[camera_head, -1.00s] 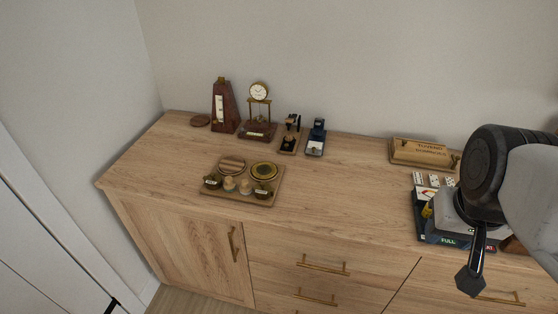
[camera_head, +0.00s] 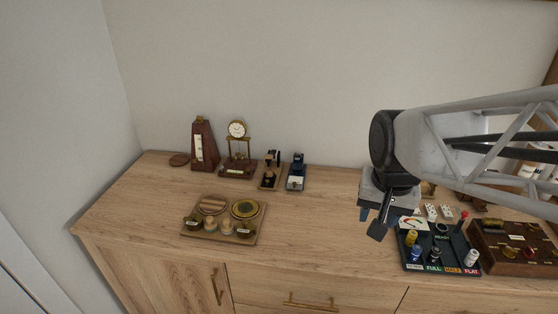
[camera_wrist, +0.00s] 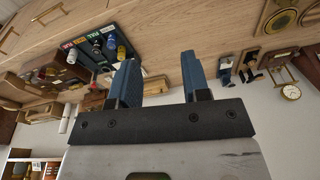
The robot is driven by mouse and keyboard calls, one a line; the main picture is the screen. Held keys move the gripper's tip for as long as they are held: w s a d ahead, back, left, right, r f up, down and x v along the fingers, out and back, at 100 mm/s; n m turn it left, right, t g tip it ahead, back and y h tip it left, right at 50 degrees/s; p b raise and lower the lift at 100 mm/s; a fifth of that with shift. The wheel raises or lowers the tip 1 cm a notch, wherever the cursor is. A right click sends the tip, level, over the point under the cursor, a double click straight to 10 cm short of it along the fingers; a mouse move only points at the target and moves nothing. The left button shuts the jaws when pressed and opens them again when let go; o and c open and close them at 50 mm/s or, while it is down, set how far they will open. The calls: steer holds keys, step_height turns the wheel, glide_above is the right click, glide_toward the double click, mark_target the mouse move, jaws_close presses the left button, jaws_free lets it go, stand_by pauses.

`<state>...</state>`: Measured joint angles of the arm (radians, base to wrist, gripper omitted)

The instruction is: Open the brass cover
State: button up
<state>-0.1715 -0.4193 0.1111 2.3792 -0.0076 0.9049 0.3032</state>
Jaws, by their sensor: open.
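A round brass piece with a dark green centre (camera_head: 245,208), which looks like the brass cover, lies flat at the back right of a wooden tray (camera_head: 215,238). Its brass rim also shows at the top right of the wrist view (camera_wrist: 281,20). I cannot make out a hinge or handle on it. My gripper (camera_head: 372,222) is open and empty, well to the right of the tray and above the dresser top. In the wrist view its two blue fingers (camera_wrist: 159,62) stand apart with nothing between them.
The tray also holds a striped wooden disc (camera_head: 213,204) and several small pots. A metronome (camera_head: 204,146), a clock (camera_head: 237,130) and two small stands are behind it. The dresser top between tray and gripper is clear.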

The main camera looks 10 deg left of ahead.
steer(key=w+a+f+m+g, duration=0.1)
steer(key=w+a+f, duration=0.1)
steer(key=w+a, duration=0.4)
steer(key=w+a+f+m, duration=0.1)
steer(key=w+a+f, duration=0.2)
steer(key=w+a, duration=0.35)
steer(key=m+g, duration=0.1)
glide_above(244, 221)
step_height(244, 221, down, 9)
steer(key=shift+f, duration=0.15)
steer(key=shift+f, duration=0.1)
steer(key=shift+f, duration=3.8)
jaws_close()
